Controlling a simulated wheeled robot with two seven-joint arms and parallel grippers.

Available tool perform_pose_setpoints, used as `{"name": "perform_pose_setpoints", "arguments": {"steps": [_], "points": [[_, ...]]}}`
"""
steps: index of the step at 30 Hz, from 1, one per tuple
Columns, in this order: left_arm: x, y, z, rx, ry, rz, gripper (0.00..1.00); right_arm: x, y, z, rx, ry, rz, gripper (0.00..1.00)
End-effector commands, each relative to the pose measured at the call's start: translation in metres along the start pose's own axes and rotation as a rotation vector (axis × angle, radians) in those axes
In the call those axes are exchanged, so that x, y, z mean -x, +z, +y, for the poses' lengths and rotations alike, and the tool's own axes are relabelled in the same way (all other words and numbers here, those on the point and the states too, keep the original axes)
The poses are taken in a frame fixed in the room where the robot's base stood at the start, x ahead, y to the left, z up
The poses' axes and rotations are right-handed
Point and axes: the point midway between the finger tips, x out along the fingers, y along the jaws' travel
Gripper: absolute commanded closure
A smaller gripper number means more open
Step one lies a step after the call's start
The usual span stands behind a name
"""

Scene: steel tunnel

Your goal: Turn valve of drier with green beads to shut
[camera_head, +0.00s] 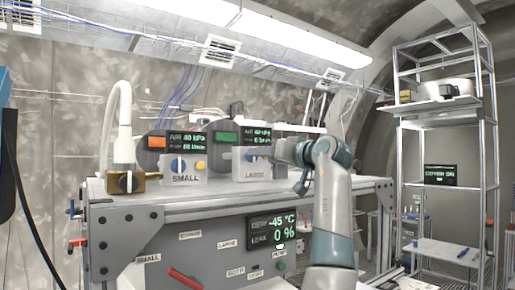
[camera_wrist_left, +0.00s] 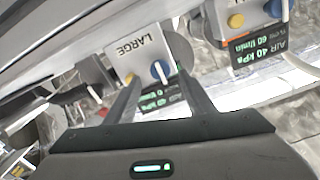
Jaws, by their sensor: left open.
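In the head view a green patch (camera_head: 226,137) shows on a drum behind the white LARGE box (camera_head: 250,165). An orange patch (camera_head: 157,142) shows behind the white SMALL box (camera_head: 180,170). I cannot make out single beads. The left wrist view shows the LARGE box (camera_wrist_left: 140,52) tilted, with a blue knob (camera_wrist_left: 160,70) and a yellow knob. My left gripper (camera_wrist_left: 160,84) is open and empty. The blue knob appears between its fingertips, apart from them as far as I can tell. In the head view my arm covers the box's right side. My right gripper is not in view.
The boxes stand on a grey bench (camera_head: 205,200) with a red lever (camera_head: 185,278) and a -45 °C display (camera_head: 272,229) on its front. A white hose (camera_head: 122,110) rises from a brass block (camera_head: 125,183) at left. A metal rack (camera_head: 445,150) stands at right.

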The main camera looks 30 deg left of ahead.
Motion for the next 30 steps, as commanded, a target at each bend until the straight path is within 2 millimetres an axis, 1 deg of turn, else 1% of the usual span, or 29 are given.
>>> {"name": "perform_pose_setpoints", "arguments": {"steps": [1, 3, 9, 13, 21, 22, 23, 24, 26, 27, 30], "points": [[-0.009, -0.004, -0.002, -0.001, -0.001, -0.001, 0.51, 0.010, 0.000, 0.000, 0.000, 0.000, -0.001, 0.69], [-0.020, -0.003, -0.002, -0.001, -0.002, -0.002, 0.51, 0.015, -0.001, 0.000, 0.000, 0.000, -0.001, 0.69], [-0.038, -0.001, 0.000, -0.002, -0.001, -0.001, 0.51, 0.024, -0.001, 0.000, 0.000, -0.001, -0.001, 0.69], [-0.043, 0.000, 0.000, -0.001, 0.000, 0.000, 0.51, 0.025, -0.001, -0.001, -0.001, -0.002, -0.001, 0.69], [-0.044, 0.000, 0.000, 0.000, 0.000, 0.000, 0.51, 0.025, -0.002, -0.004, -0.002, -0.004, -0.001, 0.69], [-0.044, 0.000, 0.000, 0.000, 0.000, 0.000, 0.56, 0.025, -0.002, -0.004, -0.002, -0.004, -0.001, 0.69], [-0.044, 0.000, 0.000, 0.000, 0.000, 0.000, 0.63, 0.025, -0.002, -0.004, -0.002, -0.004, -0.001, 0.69], [-0.044, 0.000, 0.000, 0.000, 0.000, 0.000, 0.73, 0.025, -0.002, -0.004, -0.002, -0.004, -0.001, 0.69], [-0.043, 0.000, 0.000, 0.000, 0.000, 0.000, 0.87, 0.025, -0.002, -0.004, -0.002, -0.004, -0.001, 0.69], [-0.043, 0.000, 0.000, 0.000, 0.000, 0.000, 0.92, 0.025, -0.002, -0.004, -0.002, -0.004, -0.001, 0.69], [-0.043, 0.000, 0.000, 0.000, 0.000, 0.001, 0.92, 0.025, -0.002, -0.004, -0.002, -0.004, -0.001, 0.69]]}}
